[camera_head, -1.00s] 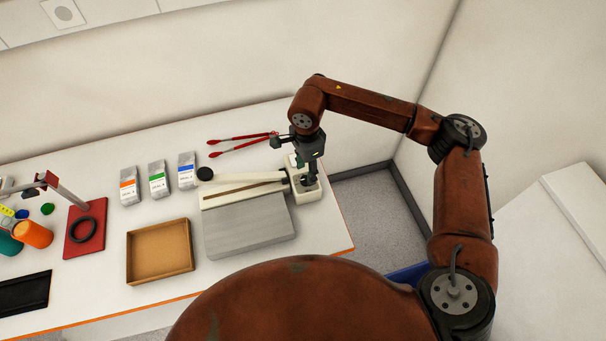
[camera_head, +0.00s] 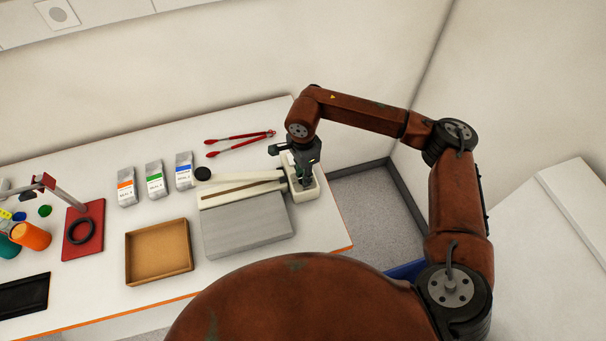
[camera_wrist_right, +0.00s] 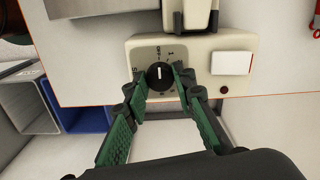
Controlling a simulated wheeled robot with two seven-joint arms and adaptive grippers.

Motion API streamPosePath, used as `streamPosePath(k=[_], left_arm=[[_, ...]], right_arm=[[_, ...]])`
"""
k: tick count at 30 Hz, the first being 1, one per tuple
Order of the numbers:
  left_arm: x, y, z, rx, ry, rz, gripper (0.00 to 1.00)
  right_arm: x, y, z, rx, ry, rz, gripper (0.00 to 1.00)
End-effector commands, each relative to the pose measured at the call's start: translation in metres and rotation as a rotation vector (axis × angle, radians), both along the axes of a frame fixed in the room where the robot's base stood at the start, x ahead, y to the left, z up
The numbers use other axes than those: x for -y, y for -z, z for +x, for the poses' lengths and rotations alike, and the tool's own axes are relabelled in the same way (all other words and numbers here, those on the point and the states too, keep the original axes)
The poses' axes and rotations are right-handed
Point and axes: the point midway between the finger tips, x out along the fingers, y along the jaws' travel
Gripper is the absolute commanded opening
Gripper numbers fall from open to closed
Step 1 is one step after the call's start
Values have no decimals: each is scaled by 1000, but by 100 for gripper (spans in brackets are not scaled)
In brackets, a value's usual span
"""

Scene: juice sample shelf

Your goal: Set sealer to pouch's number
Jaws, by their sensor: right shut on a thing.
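The sealer (camera_head: 246,224) has a grey plate, a long cream arm and a control end at its right. A black round dial (camera_wrist_right: 158,84) with a white pointer line sits on the control end, with a printed scale around it, too small to read surely. The pointer runs roughly up-down in the wrist view. My right gripper (camera_head: 302,174) is shut on the dial, one finger on each side, as the right wrist view (camera_wrist_right: 159,76) shows. Three silver pouches with orange (camera_head: 126,186), green (camera_head: 156,179) and blue (camera_head: 184,171) bands stand behind the sealer; their print is unclear.
Red tongs (camera_head: 240,144) lie behind the sealer. A brown tray (camera_head: 159,251) stands left of it. A red-based stand (camera_head: 84,230), an orange jar (camera_head: 31,236) and a black mat (camera_head: 24,294) are farther left. The table ends just right of the sealer.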

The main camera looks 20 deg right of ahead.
Motion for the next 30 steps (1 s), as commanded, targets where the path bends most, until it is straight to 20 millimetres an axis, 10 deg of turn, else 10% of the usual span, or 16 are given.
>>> streamPosePath(k=[30], left_arm=[[0, 20, -3, -5, 0, 0, 40]], right_arm=[[0, 1, 1, 2, 402, 0, 0]])
